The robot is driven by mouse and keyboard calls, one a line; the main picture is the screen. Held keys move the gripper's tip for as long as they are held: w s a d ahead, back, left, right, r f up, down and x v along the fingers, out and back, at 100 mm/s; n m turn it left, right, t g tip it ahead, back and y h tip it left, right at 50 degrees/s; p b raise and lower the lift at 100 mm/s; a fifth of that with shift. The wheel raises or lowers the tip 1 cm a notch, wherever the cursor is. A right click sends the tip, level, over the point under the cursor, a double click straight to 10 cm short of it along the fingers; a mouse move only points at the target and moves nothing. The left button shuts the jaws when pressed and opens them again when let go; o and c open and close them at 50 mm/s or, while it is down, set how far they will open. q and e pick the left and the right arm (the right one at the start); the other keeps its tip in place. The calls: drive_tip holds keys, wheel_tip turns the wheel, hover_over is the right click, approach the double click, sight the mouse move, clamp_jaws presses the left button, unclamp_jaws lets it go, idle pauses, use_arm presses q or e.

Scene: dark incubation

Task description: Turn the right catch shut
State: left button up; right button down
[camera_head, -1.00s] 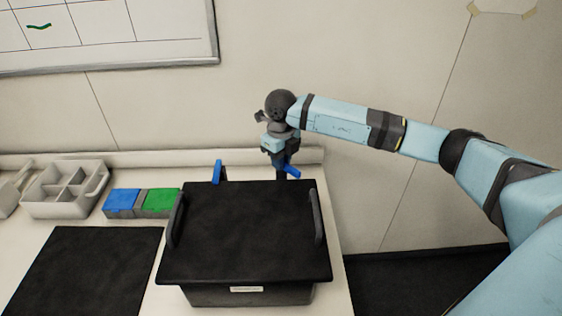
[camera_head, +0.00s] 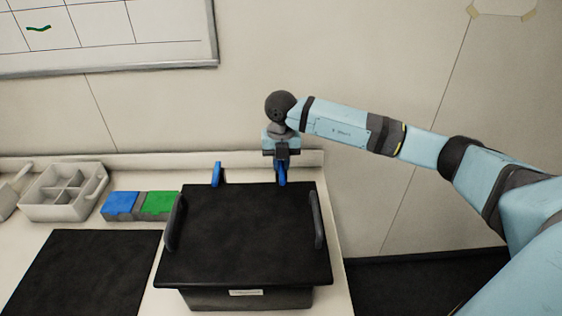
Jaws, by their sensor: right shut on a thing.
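A black lidded box (camera_head: 245,240) stands on the bench, with a grey handle on each side of its lid. Two blue catches are at its back edge. The left catch (camera_head: 217,174) stands upright and free. The right catch (camera_head: 282,175) is under my right gripper (camera_head: 282,161), which points down and is shut on it. The right catch now points roughly straight, much like the left one. The fingertips partly hide its upper part. My left gripper is not in view.
A blue block (camera_head: 121,203) and a green block (camera_head: 159,203) sit in a grey holder left of the box. A pale divided tray (camera_head: 64,192) stands further left. A black mat (camera_head: 85,270) lies in front of them. The wall is close behind.

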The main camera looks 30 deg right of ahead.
sight(281, 163)
drive_tip(key=shift+m, duration=0.3)
drive_tip(key=c, duration=1.1)
unclamp_jaws()
wheel_tip(281, 163, up, 14)
drive_tip(key=shift+f+b, duration=0.1)
drive_tip(key=shift+b, duration=0.5)
